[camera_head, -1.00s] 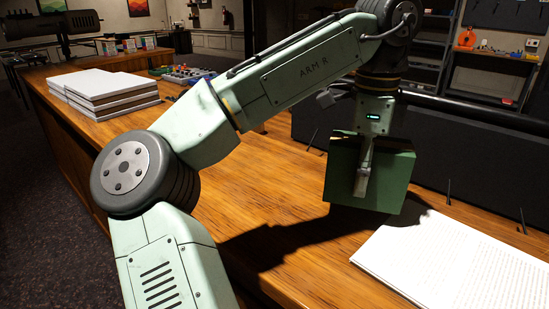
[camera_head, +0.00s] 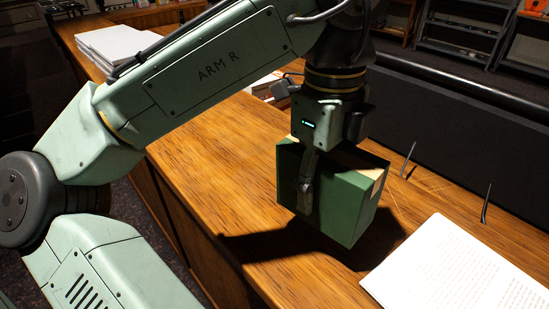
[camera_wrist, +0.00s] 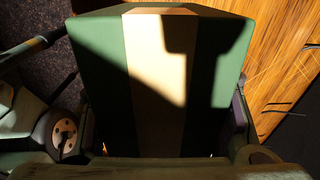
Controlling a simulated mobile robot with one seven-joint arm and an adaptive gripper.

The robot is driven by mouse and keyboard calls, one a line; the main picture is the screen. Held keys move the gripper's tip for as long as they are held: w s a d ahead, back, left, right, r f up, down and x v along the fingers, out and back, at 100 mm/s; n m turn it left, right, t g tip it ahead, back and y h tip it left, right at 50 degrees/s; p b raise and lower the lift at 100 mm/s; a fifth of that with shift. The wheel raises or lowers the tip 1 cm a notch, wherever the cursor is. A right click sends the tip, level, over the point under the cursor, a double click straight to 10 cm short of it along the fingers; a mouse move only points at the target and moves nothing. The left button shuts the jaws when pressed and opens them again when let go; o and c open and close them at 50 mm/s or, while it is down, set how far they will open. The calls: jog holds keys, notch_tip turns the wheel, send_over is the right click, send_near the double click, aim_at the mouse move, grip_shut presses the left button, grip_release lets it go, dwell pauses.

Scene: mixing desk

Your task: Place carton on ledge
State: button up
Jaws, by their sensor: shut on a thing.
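The carton (camera_head: 351,206) is a green box with a pale tan stripe on its top. My gripper (camera_head: 307,185) is shut on it, one finger showing against its near side in the head view. The carton hangs over the wooden desk (camera_head: 215,165), with a dark shadow on the wood below. In the wrist view the carton (camera_wrist: 160,75) fills the middle between my fingers, its striped top facing the camera. The desk shows at the right there. I cannot make out clearly which surface is the ledge.
A white stack of paper (camera_head: 465,265) lies on the desk at the lower right. A dark panel (camera_head: 450,125) with a rail runs along the back. Thin dark hooks (camera_head: 486,205) stand near it. Bare wood lies left of the carton.

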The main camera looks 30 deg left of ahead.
jog(key=s+a+m+p, duration=0.1)
jog(key=s+a, duration=0.1)
jog(key=s, duration=0.5)
jog(key=w+a, duration=0.1)
jog(key=w, duration=0.4)
jog(key=w+a+f+b, duration=0.1)
jog(key=w, duration=0.4)
jog(key=w+a+f, duration=0.1)
jog(key=w+a, duration=0.1)
jog(key=w, duration=0.3)
jog(key=shift+a+b, duration=0.1)
jog(key=shift+b, duration=0.25)
notch_tip(320, 180, down, 4)
jog(key=b, duration=0.4)
jog(key=shift+r, duration=0.35)
jog(key=o, duration=1.3)
jog(key=shift+o, duration=0.2)
